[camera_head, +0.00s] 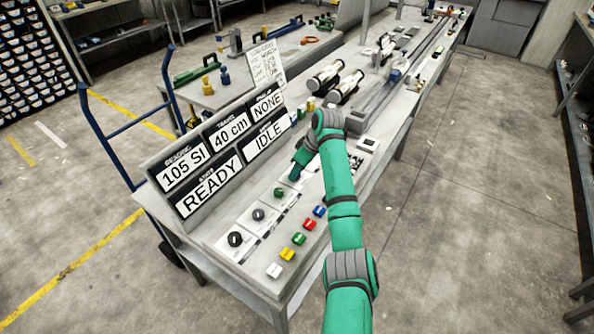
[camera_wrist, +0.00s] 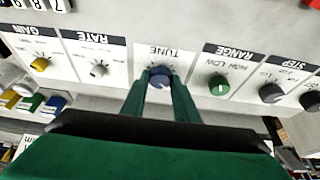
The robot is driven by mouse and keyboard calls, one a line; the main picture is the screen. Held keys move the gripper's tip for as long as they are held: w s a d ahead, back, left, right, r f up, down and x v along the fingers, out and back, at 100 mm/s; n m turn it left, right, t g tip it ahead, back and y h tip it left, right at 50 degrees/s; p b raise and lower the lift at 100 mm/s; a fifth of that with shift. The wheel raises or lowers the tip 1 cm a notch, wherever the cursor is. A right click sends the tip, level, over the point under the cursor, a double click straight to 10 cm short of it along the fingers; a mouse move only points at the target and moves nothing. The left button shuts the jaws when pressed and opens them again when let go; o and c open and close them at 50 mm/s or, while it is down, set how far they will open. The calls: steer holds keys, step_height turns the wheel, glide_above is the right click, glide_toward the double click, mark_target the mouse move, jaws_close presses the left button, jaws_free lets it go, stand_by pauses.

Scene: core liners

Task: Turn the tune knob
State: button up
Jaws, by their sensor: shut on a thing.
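The blue tune knob (camera_wrist: 161,73) is on the panel under a label reading TUNE, which appears upside down in the wrist view. My gripper (camera_wrist: 160,84) has its two green fingers on either side of the knob and is shut on it. In the head view my gripper (camera_head: 297,174) reaches down to the panel from my green arm, and it hides the tune knob there.
A green range knob (camera_wrist: 218,85) and a black step knob (camera_wrist: 271,93) are on one side; a white rate knob (camera_wrist: 98,69) and a yellow gain knob (camera_wrist: 40,64) are on the other. Display boards (camera_head: 212,182) stand behind the panel. Coloured blocks (camera_head: 298,238) line its front.

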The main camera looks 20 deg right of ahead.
steer(key=shift+d+n+g+y, duration=0.1)
steer(key=shift+n+g+y, duration=0.25)
steer(key=shift+n, duration=0.95)
steer(key=o, duration=1.1)
steer(key=shift+c, duration=0.2)
steer(key=v, duration=1)
steer(key=shift+d+r, duration=0.15)
steer(key=shift+r, duration=0.25)
